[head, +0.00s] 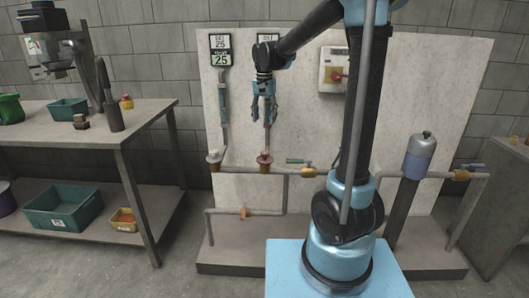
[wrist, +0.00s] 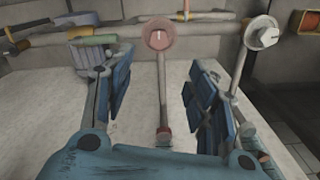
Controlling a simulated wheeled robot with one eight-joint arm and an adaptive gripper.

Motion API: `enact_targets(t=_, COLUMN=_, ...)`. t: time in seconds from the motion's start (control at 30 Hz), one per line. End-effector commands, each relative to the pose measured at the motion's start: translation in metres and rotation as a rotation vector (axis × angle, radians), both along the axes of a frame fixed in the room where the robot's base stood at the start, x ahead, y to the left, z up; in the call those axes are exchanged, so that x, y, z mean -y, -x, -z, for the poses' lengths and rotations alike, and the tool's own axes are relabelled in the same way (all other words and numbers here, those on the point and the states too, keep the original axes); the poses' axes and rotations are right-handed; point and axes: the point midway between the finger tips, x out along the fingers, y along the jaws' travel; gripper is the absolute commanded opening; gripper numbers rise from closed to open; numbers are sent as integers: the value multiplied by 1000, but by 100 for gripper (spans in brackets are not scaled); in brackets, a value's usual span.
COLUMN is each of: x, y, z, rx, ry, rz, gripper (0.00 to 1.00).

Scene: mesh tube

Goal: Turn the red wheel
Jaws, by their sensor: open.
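The red wheel (head: 265,158) sits on the horizontal pipe in front of the pale panel, at the foot of a thin vertical pipe. In the wrist view, the red wheel (wrist: 159,34) shows as a round disc with a pale centre mark, near the top middle. My gripper (head: 264,114) points down above the wheel, apart from it. In the wrist view, my gripper (wrist: 158,78) has its two blue fingers spread wide with nothing held. The vertical pipe shows between the fingers in that view.
A pale wheel (head: 214,156) stands on the pipe left of the red one. A switch box (head: 334,70) hangs on the panel. A workbench (head: 85,130) stands at the left.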

Motion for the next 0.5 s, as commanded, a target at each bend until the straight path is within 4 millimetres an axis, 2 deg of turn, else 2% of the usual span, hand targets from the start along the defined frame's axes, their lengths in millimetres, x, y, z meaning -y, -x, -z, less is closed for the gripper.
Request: enact_targets(t=0.5, x=0, y=0, z=84, rx=0, ry=0, rz=0, gripper=52)
